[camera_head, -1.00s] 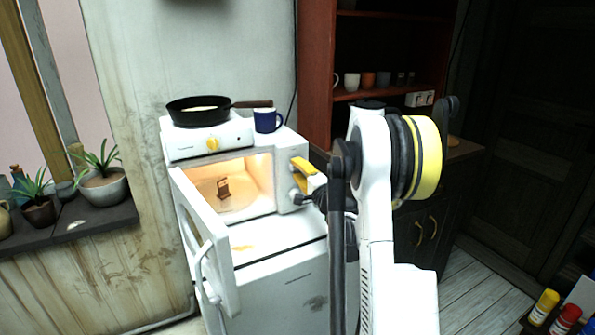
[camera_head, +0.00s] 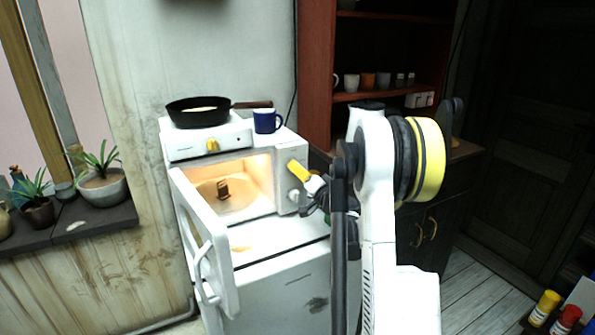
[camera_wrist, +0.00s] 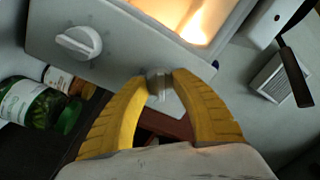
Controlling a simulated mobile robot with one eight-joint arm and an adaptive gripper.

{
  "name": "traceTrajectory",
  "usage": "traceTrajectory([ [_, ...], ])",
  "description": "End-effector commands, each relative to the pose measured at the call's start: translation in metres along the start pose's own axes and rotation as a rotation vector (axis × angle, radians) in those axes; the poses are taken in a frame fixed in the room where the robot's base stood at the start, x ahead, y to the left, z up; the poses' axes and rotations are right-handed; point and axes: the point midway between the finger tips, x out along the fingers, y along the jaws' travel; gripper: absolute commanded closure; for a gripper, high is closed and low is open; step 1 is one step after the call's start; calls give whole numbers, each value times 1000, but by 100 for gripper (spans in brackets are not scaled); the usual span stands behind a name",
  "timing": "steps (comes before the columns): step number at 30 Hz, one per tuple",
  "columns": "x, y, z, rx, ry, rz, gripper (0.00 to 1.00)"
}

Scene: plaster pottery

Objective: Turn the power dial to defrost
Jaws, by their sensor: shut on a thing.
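The white microwave (camera_head: 254,222) stands with its door (camera_head: 203,245) open and its inside lit. Its right panel carries two dials. My gripper (camera_wrist: 159,80) has its yellow fingers shut on the upper dial (camera_wrist: 158,88), seen end-on between the fingertips. In the head view my gripper (camera_head: 299,171) hides this dial. The lower dial (camera_wrist: 78,43) is free, with small marks around it; it also shows in the head view (camera_head: 294,196). I cannot read which dial is power or its setting.
A hot plate (camera_head: 185,149) with a black pan (camera_head: 198,112) and a blue mug (camera_head: 267,122) are above the microwave. A small brown thing (camera_head: 223,189) sits inside. Bottles, including a green one (camera_wrist: 35,108), stand beside the panel in the wrist view.

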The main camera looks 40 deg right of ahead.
Motion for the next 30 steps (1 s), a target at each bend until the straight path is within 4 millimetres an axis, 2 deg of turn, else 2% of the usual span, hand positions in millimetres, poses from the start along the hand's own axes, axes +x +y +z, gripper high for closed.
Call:
traceTrajectory([
  [12, 0, 0, 1, -8, -2, 0, 100],
  [13, 0, 0, 1, -7, -2, 0, 63],
  [15, 0, 0, 1, -7, -1, 0, 44],
  [25, -2, 0, 0, -6, 0, 0, 44],
  [30, -24, 1, -1, -6, 2, 2, 44],
])
